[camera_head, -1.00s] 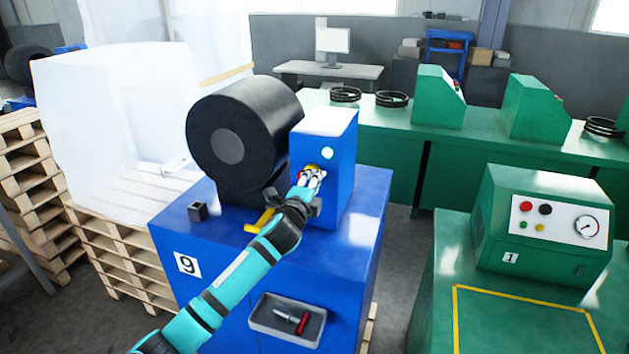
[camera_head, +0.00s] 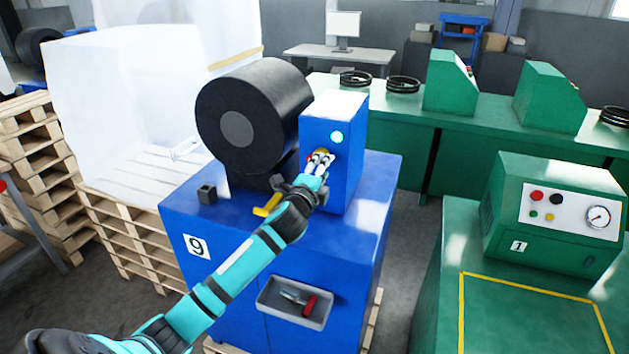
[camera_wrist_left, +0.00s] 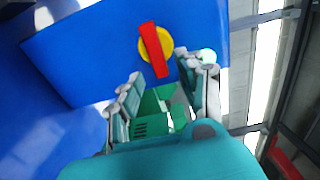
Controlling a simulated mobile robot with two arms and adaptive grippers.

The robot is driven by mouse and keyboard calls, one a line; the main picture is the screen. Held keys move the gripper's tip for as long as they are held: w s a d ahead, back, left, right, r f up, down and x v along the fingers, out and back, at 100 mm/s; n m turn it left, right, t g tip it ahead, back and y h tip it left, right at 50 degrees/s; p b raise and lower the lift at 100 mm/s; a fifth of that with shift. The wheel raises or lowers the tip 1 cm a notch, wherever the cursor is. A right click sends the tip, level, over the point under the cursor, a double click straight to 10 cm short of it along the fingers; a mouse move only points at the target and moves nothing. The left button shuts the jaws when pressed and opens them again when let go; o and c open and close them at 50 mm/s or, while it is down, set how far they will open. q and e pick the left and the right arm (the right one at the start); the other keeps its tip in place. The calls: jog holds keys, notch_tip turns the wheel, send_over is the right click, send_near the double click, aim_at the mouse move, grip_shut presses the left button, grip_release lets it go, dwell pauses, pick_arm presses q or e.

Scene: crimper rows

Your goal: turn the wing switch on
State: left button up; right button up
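The wing switch (camera_wrist_left: 154,50) is a red bar on a yellow round base, on the blue face of machine 9. In the left wrist view the bar leans slightly off the picture's vertical. My left gripper (camera_wrist_left: 162,82) is open in front of it. Its two fingers are apart, and the bar shows just beyond and between the tips, not clamped. In the head view my left gripper (camera_head: 320,160) is at the blue control box (camera_head: 345,170) and hides most of the switch. A pale green lamp (camera_head: 337,137) glows above it. My right gripper is out of view.
A black roll (camera_head: 238,128) stands left of the box. A yellow handle (camera_head: 266,206) and small dark block (camera_head: 206,194) are on the blue machine top. A grey tray (camera_head: 262,302) with tools is on its front. A green machine (camera_head: 550,215) stands right, across a gap.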

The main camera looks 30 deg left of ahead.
pick_arm(q)
jog(key=v, duration=1)
jog(key=shift+s, duration=0.35)
jog(key=s+d+f+n+g+h, duration=0.1)
jog(key=s+d+f+n+g, duration=0.25)
jog(key=s+f, duration=0.35)
jog(key=s+d+f+n+g, duration=0.3)
jog(key=s+f+n, duration=0.15)
jog(key=f, duration=0.45)
jog(key=s+d+f+n+g+h, duration=0.25)
jog(key=s+d+f+g, duration=0.2)
jog(key=s, duration=0.55)
jog(key=s+d+f+n+g+h, duration=0.1)
jog(key=s+d+f+n+g, duration=0.25)
jog(key=s+d, duration=0.4)
jog(key=s+a+f+b, duration=0.1)
jog(key=s+f+b, duration=0.2)
jog(key=f, duration=2.5)
jog(key=s+a+f+m+g+b, duration=0.1)
jog(key=s+a+f+g+b, duration=0.1)
jog(key=s+f, duration=1.4)
notch_tip(320, 180, down, 3)
jog(key=shift+s+a+f+b, duration=0.1)
jog(key=shift+s+a+b, duration=0.25)
jog(key=shift+a, duration=0.45)
